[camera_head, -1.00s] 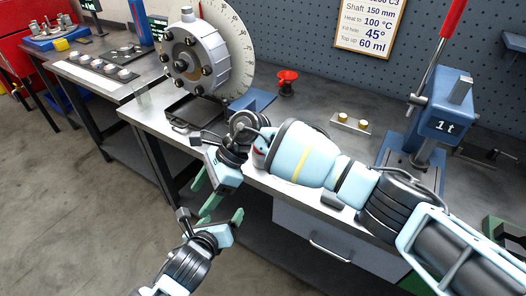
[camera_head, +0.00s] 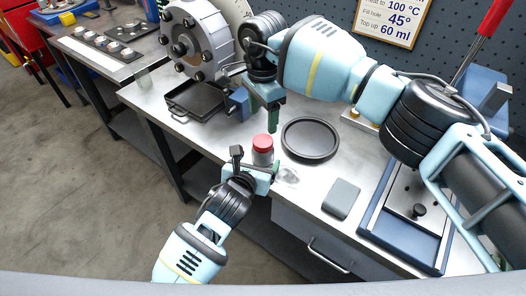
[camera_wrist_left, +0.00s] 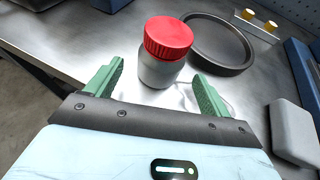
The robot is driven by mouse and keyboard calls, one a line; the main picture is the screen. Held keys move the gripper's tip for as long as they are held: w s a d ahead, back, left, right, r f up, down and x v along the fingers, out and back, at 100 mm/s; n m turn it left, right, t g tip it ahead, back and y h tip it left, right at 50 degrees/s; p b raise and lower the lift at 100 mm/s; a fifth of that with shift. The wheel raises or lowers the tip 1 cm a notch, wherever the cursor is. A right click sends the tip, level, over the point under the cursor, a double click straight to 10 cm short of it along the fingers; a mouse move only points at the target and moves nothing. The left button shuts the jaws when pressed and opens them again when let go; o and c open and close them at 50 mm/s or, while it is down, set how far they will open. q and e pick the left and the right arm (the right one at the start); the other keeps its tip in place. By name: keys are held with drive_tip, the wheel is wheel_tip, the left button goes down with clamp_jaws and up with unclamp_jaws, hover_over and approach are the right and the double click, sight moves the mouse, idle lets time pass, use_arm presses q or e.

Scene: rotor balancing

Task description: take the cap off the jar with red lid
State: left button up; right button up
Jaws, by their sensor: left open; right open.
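The jar (camera_head: 262,157) has a grey body and a red lid (camera_head: 263,142). It stands upright on the metal bench near the front edge, with the lid on. In the left wrist view the jar body (camera_wrist_left: 160,72) and red lid (camera_wrist_left: 168,36) are just beyond my left gripper's fingers. My left gripper (camera_head: 262,172) is open and low beside the jar, its green fingers (camera_wrist_left: 158,88) spread to either side of the near side of it. My right gripper (camera_head: 262,108) is open above and behind the jar, fingers pointing down, apart from the lid.
A round black tray (camera_head: 310,157) lies just right of the jar. A grey block (camera_head: 341,199) lies nearer the front edge. A black rectangular tray (camera_head: 182,112) is at the left by the rotor housing. A blue press (camera_head: 400,262) stands at the right.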

sight(260, 158)
use_arm(q)
drive_tip(key=shift+x, duration=2.6)
